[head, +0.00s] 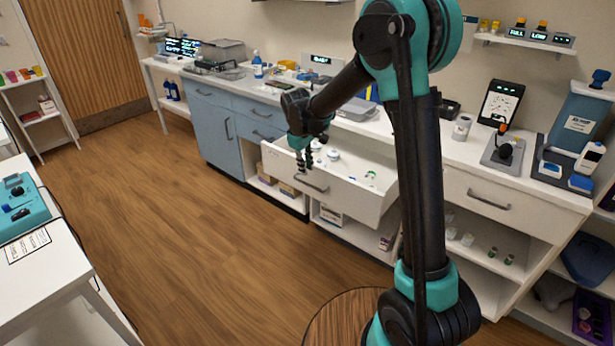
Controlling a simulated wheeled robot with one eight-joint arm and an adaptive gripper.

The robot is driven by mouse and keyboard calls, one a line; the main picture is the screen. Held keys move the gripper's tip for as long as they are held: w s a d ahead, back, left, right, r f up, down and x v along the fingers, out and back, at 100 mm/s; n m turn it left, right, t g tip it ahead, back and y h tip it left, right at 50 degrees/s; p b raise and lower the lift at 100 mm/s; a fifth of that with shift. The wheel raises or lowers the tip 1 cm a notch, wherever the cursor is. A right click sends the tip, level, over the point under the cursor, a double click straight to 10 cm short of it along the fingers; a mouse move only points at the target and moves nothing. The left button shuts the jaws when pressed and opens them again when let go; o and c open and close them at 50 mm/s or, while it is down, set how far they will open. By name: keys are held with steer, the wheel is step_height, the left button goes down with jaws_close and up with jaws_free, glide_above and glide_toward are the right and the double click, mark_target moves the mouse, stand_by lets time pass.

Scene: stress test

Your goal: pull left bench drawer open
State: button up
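The left bench drawer (345,196) is a white drawer that stands well out from the bench, with its inside showing. Its dark bar handle (311,184) is on the front face. Several small items, including white round pieces and green-topped ones, lie inside. My gripper (303,166) points down at the left part of the drawer, just above and behind the handle as seen here. Its fingers look close together and small; I cannot tell whether they touch the drawer or how far apart they are. My arm hides part of the bench to the right.
A second white drawer (490,203) to the right is shut. Open shelves below hold boxes and small bottles. Blue cabinets (212,130) stand to the left. The bench top carries a mug (461,127), a joystick device (504,150) and other equipment. The wooden floor (190,220) in front is clear.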

steer(key=r, duration=0.5)
steer(key=shift+s+a, duration=0.3)
steer(key=shift+s, duration=0.05)
steer(key=shift+d, duration=0.1)
steer(key=s+d+f+m, duration=0.2)
steer(key=s+d+m, duration=0.1)
steer(key=s+d, duration=0.5)
steer(key=s+d+f+m+t, duration=0.1)
steer(key=s+d+f+m, duration=0.2)
steer(key=s+d, duration=0.5)
steer(key=s+d+f+m+t+y, duration=0.1)
steer(key=s+d+f+m, duration=0.1)
steer(key=s+d+m, duration=0.3)
steer(key=s+d, duration=0.3)
steer(key=s, duration=0.3)
steer(key=shift+s+f, duration=0.35)
steer(key=shift+f, duration=0.05)
